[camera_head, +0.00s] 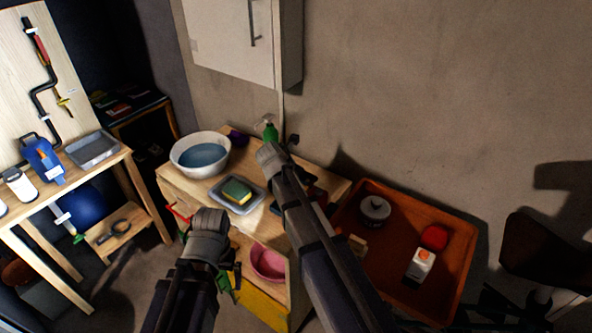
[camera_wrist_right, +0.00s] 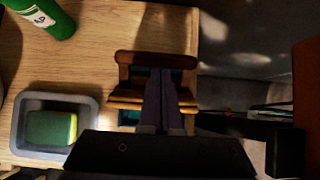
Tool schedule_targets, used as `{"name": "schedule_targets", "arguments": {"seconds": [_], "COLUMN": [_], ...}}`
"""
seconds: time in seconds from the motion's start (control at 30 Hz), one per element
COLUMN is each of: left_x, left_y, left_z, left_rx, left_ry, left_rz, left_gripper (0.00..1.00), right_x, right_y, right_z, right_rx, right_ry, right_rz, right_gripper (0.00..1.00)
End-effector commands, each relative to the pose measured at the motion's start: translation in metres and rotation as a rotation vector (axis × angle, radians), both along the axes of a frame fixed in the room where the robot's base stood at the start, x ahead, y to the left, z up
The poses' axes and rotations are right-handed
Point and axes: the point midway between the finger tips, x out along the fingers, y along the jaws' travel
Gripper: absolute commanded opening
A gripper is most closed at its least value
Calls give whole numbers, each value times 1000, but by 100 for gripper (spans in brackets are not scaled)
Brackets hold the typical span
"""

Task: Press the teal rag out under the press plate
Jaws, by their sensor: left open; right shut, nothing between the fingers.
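In the right wrist view a wooden press plate (camera_wrist_right: 155,60) with a raised brown bar lies on the bench. Small patches of the teal rag (camera_wrist_right: 127,117) show below its near edge; most of the rag is hidden by the plate and my gripper. My right gripper (camera_wrist_right: 163,75) is shut and empty, its fingers over the middle of the plate; I cannot tell whether they touch it. In the head view my right arm hides most of the press. My left gripper (camera_head: 232,278) is open, low in front of the bench and away from the press.
A grey tray (camera_head: 256,201) with a yellow-green sponge (camera_head: 237,191) sits left of the press. A basin of water (camera_head: 201,155) and a green bottle (camera_head: 271,133) stand behind. A pink bowl (camera_head: 267,262) is lower, near my left gripper. An orange tray (camera_head: 451,284) stands right.

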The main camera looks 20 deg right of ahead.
Motion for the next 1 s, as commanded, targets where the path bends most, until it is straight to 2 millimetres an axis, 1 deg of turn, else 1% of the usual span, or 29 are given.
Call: {"name": "schedule_targets", "arguments": {"seconds": [0.03,0.2,0.3,0.6,1.0], "left_x": [0,0,0,0,0], "left_y": [0,0,0,0,0], "left_z": [15,33,39,45,43], "left_rx": [0,0,0,0,0], "left_ry": [0,0,0,0,0], "left_rz": [0,0,0,0,0], "left_gripper": [100,100,100,100,100], "right_x": [7,16,21,30,34], "right_y": [-6,-17,-23,-36,-43], "right_z": [10,9,8,3,-1], "right_rx": [36,160,229,384,400], "right_ry": [28,125,177,299,311], "right_rz": [-5,-4,-5,-2,1], "right_gripper": [0,0,0,0,0]}}
